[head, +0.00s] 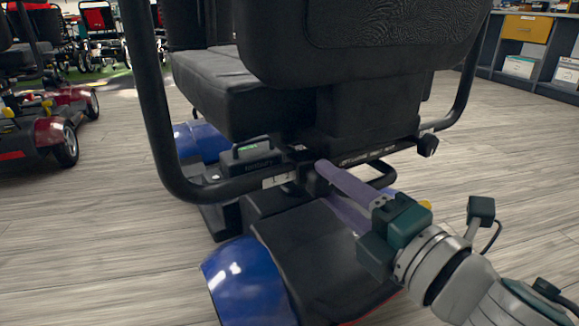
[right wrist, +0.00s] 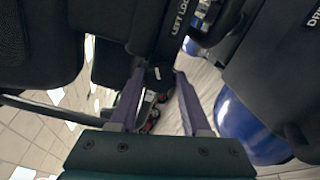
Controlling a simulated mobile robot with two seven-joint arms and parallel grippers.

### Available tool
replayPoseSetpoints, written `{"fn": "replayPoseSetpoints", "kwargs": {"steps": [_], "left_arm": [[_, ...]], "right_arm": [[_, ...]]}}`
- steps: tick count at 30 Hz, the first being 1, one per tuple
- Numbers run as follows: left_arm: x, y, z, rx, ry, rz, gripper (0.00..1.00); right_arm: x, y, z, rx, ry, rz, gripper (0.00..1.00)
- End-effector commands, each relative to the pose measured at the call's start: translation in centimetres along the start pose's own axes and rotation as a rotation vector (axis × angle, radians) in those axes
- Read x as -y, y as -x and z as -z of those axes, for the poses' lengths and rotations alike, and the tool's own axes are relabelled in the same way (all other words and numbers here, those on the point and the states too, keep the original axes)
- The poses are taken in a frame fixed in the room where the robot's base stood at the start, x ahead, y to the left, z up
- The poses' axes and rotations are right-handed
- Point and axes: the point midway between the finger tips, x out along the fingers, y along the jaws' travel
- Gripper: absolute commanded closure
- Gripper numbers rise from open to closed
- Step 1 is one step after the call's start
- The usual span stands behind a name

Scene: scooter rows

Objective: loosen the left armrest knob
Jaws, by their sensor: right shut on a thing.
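The black left armrest knob (head: 314,184) is at the back of the scooter, below the seat, by the inner end of the left armrest tube (head: 215,190). My right gripper (head: 323,180) reaches it from the lower right, with its purple fingers either side of it and shut on it. In the right wrist view the knob (right wrist: 157,76) shows dark between the fingertips (right wrist: 155,76), which partly hide it. A label reading "LEFT LOC", cut off, is just above it there. My left gripper is not in view.
The scooter's black seat (head: 215,85) and backrest (head: 365,40) rise just above the fingers. A black rear cover (head: 320,255) and blue fender (head: 245,285) lie below. A red scooter (head: 45,120) stands at left. Wooden floor is free at right.

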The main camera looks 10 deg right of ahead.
Motion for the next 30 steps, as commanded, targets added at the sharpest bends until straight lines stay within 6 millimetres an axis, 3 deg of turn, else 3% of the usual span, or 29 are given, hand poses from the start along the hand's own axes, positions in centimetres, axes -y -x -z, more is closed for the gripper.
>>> {"fn": "replayPoseSetpoints", "kwargs": {"steps": [3, 4, 11, 22, 30], "left_arm": [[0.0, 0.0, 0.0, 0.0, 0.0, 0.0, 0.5], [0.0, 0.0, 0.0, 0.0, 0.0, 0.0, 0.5], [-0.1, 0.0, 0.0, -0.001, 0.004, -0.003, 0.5], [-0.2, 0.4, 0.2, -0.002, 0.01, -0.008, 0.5], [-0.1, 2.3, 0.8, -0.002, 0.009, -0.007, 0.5]], "right_arm": [[0.0, 0.0, 0.0, -0.001, 0.005, -0.001, 1.0], [0.0, 0.0, 0.0, -0.001, 0.005, -0.001, 0.5], [0.0, 0.0, 0.0, -0.001, 0.003, -0.001, 0.24], [-0.1, 0.8, 0.0, -0.001, -0.002, 0.001, 0.22], [-0.2, 6.1, -0.1, 0.0, 0.0, 0.005, 0.22]]}}
